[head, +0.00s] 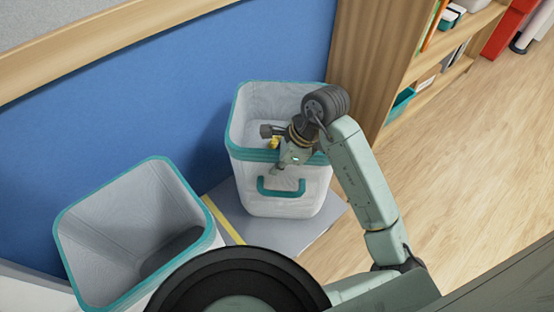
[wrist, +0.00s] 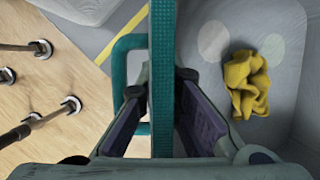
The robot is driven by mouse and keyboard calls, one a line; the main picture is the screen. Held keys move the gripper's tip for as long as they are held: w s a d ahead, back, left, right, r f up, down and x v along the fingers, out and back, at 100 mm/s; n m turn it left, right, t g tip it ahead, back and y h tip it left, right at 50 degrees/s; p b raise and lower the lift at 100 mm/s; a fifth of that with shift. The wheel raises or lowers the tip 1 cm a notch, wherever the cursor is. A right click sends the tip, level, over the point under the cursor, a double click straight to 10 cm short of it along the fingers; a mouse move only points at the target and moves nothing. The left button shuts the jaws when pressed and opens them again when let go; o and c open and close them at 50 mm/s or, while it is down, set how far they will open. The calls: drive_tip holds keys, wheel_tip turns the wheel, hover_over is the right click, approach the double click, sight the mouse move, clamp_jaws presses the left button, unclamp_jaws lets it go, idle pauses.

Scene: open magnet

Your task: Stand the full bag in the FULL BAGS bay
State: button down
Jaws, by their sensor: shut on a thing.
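A pale grey bag (head: 285,203) with a teal rim and teal front handle stands upright on a grey mat (head: 322,232), beside a yellow stripe. A crumpled yellow cloth (wrist: 247,82) lies inside it, and a bit of yellow also shows in the head view (head: 275,142). My gripper (head: 290,160) is at the bag's front rim. In the wrist view my gripper (wrist: 162,100) is shut on the teal rim (wrist: 162,45), one finger on each side. No FULL BAGS label is readable in either view.
A second pale bag (head: 125,225) with a teal rim stands to the left; the part of its inside that shows looks empty. A blue panel (head: 170,90) is behind both bags. A wooden shelf unit (head: 378,60) stands at the right back. Wooden floor (head: 480,150) lies open to the right.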

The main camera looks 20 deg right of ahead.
drive_tip(key=c, duration=2.2)
unclamp_jaws()
drive_tip(key=o, duration=0.4)
drive_tip(key=b+v, duration=0.1)
drive_tip(key=v, duration=1.1)
drive_tip(key=shift+s+d, duration=0.1)
